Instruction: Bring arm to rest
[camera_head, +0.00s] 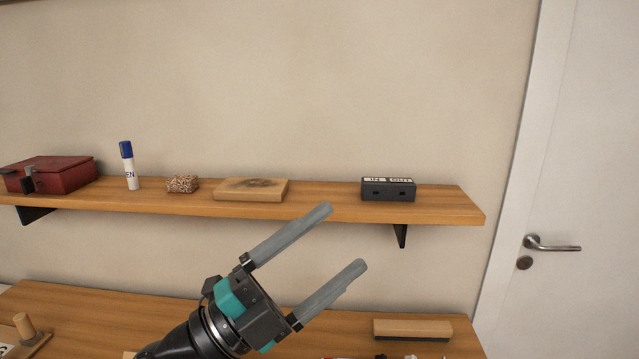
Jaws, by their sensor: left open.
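My left gripper (341,238) comes in from the bottom left and points up and to the right. Its two long grey fingers are spread apart with nothing between them. The fingers overlap the lower edge of the wall shelf (330,206) and the wall below it in the picture. I cannot tell how far they are from the shelf. My right gripper does not show.
The shelf holds a red box (62,174), a blue-capped bottle (129,166), a speckled block (183,183), a wooden block (251,189) and a black box (388,189). A brush-like block (412,329) lies on the desk (130,306). A door (590,150) stands right.

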